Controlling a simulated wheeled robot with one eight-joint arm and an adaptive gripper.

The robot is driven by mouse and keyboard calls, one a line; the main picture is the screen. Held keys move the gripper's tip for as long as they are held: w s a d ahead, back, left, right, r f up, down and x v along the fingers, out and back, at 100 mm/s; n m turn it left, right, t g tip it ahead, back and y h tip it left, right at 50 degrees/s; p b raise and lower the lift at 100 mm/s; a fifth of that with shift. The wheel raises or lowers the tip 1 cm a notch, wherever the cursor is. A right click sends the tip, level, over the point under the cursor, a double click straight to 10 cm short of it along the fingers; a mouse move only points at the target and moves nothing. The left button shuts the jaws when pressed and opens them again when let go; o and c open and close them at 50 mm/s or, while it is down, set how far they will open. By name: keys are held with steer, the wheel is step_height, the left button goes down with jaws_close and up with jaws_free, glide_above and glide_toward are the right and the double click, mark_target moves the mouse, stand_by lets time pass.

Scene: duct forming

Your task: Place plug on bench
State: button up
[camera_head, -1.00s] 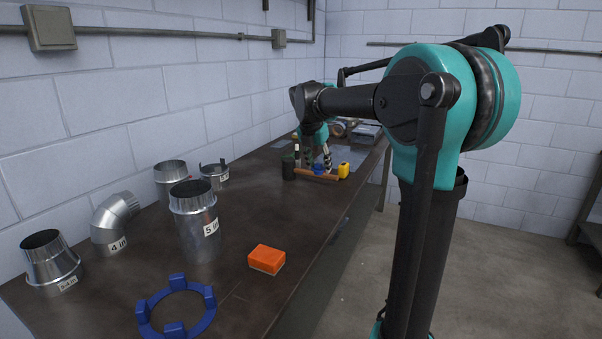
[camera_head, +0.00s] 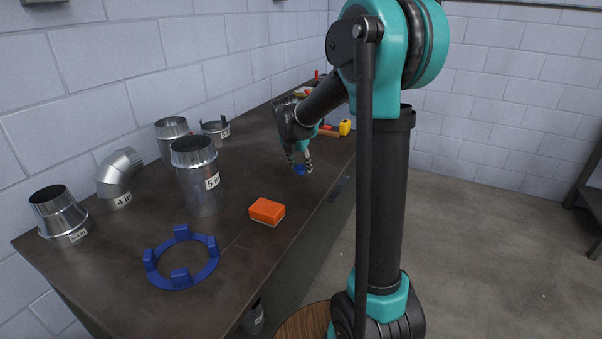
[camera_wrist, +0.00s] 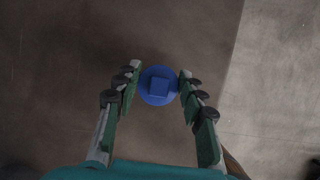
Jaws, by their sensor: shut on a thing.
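The plug (camera_wrist: 158,86) is a round blue piece with a square raised middle, between my fingertips in the wrist view. My gripper (camera_wrist: 158,88) is shut on it, one finger on each side. In the head view my gripper (camera_head: 300,166) points down over the bench (camera_head: 245,245), near its right edge, and the blue plug (camera_head: 299,170) shows between the fingertips. The bench is dark brown and runs along the wall. I cannot tell whether the plug touches its top.
An orange block (camera_head: 267,210) and a blue ring with upright tabs (camera_head: 182,258) lie in front. Metal duct pieces, including the 5-inch pipe (camera_head: 197,178) and the elbow (camera_head: 120,178), stand at left. A yellow item (camera_head: 345,127) lies behind my gripper. Bare bench surrounds the gripper.

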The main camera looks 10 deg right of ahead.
mark_target(300, 168)
steer(key=shift+f, duration=1.65)
steer(key=o, duration=0.9)
steer(key=shift+f, duration=0.1)
steer(key=v, duration=1.1)
steer(key=s+d+f+m+y, duration=0.1)
steer(key=s+d+f+m, duration=0.1)
steer(key=s+f+m, duration=0.3)
steer(key=s+d+f+m, duration=0.2)
steer(key=s+f+m, duration=0.4)
steer(key=s+m, duration=0.7)
steer(key=s+d+f+m+y, duration=0.1)
steer(key=s+d+f+m, duration=0.1)
steer(key=s+f+m, duration=0.3)
steer(key=shift+s+d+f+m+y, duration=0.1)
steer(key=shift+s+f+m+y, duration=0.05)
steer(key=shift+s+m, duration=1.1)
steer(key=shift+s+f+m+y, duration=0.15)
steer(key=shift+s+m, duration=0.55)
steer(key=shift+m, duration=0.95)
